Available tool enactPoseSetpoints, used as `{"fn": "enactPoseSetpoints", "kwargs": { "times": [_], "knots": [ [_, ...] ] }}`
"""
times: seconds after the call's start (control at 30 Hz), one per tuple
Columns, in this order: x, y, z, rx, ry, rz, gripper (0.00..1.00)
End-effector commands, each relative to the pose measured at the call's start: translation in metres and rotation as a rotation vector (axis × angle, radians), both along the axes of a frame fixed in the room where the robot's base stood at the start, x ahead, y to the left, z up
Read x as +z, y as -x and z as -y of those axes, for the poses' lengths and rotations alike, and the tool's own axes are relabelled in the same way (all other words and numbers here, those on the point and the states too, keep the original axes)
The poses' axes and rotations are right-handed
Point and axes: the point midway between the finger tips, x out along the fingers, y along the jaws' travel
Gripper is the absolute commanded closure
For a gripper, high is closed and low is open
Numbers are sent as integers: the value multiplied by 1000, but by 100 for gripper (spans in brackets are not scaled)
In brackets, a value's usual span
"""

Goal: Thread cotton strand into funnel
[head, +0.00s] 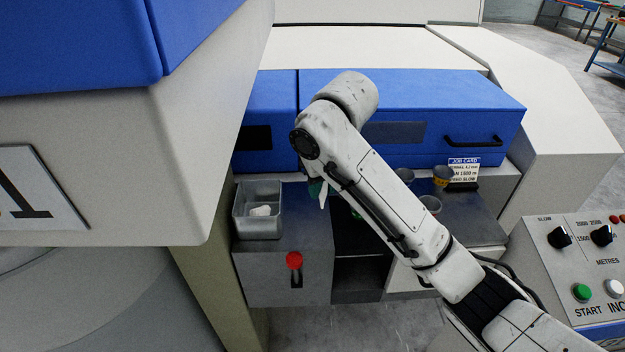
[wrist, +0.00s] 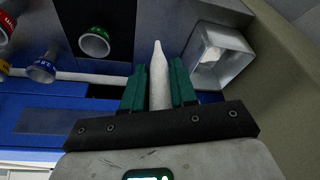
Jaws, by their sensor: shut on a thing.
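In the wrist view, the white cotton strand (wrist: 157,60) stands between the two green fingers of my gripper (wrist: 159,82), its tapered tip past the fingertips. My gripper is shut on it. In the head view, my arm hides most of the gripper (head: 316,188), and a bit of the strand (head: 322,198) hangs below. The head view shows the yellow funnel (head: 441,176) partly.
A metal tray (head: 258,229) holding white cotton stands left of the gripper; it also shows in the wrist view (wrist: 207,77). A red-knobbed lever (head: 294,261) is below it. Blue covers (head: 420,95) rise behind. A job card (head: 464,163) and control panel (head: 575,262) are right.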

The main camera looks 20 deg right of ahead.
Motion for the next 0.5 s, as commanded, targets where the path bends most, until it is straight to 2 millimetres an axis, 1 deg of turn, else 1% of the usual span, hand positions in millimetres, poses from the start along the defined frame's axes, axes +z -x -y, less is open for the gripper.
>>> {"fn": "enactPoseSetpoints", "kwargs": {
  "times": [0.03, 0.1, 0.27, 0.37, 0.47, 0.5],
  "knots": [
    [7, 8, 1, -1, -1, 3, 100],
    [14, 15, 3, -3, 2, 3, 100],
    [16, 26, 3, 1, 1, 1, 100],
    [19, 24, 7, 16, 1, -1, 100],
    [22, 15, 19, 61, 3, -6, 100],
    [23, 9, 26, 86, 4, -8, 100]
  ]
}}
